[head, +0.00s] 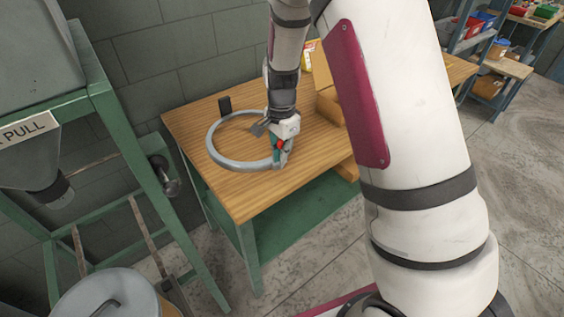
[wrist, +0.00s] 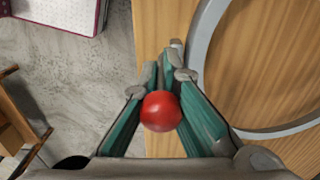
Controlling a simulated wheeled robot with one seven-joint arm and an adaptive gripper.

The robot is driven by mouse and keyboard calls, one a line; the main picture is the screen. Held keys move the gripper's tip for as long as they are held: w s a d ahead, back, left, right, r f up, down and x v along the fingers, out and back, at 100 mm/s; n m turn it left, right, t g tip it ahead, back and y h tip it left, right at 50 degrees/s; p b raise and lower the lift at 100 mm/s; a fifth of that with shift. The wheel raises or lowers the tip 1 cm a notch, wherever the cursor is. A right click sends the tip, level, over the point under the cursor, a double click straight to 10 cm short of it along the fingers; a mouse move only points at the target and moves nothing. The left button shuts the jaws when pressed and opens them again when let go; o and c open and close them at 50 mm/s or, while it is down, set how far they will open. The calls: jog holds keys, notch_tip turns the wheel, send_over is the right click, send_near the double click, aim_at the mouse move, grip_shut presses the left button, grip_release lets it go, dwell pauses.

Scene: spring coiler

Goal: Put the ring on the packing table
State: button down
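The ring (head: 238,164) is a large grey hoop. It lies level over the wooden packing table (head: 247,200), near its left front part; whether it touches the top I cannot tell. My gripper (head: 279,163) is at the right side of the ring, pointing down. In the wrist view, my gripper's teal fingers (wrist: 158,68) come close together beside the ring's rim (wrist: 196,55). A red ball (wrist: 161,111) sits between the fingers and hides what is under it. The fingers seem closed on a part of the ring below the ball.
A cardboard box (head: 330,105) stands on the table right of the ring, and a small black object (head: 225,104) behind it. A green-framed machine (head: 130,160) stands at the left, with a lidded bin (head: 105,295) below. Shelves with bins (head: 480,25) are at the far right.

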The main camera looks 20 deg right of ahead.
jog(key=shift+f, duration=1.7)
jog(key=c, duration=1.8)
grip_release()
jog(key=shift+f, duration=0.1)
